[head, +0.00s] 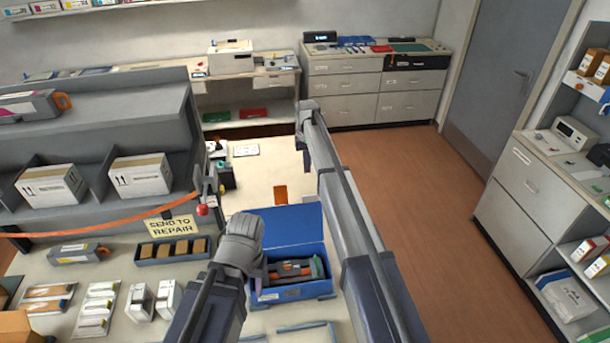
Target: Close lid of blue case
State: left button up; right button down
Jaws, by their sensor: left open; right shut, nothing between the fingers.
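The blue case (312,291) sits on the light worktop at lower centre, with its lid (292,224) standing open at the back. A dark cartridge (292,270) with orange and green parts lies inside. My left gripper (259,277) is at the case's left edge, pointing down; its fingers are mostly hidden behind my wrist, and I cannot tell whether they touch the case. My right gripper (303,141) is shut and empty, well beyond the case and above the far part of the worktop.
A blue tray of brown boxes (174,250) and a "send to repair" sign (172,226) stand left of the case. Packaged items lie at lower left. An orange strap (110,226) crosses the left. Floor is clear at right.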

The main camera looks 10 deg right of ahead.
jog(key=shift+w+f, duration=0.1)
jog(key=shift+f, duration=0.05)
notch_tip(320, 180, down, 10)
jog(key=b, duration=1.1)
jog(key=s, duration=0.1)
jog(key=s+r+p, duration=0.1)
jog(key=s, duration=0.1)
jog(key=s+r+p, duration=0.1)
jog(key=shift+s, duration=0.15)
jog(key=shift+f, duration=0.1)
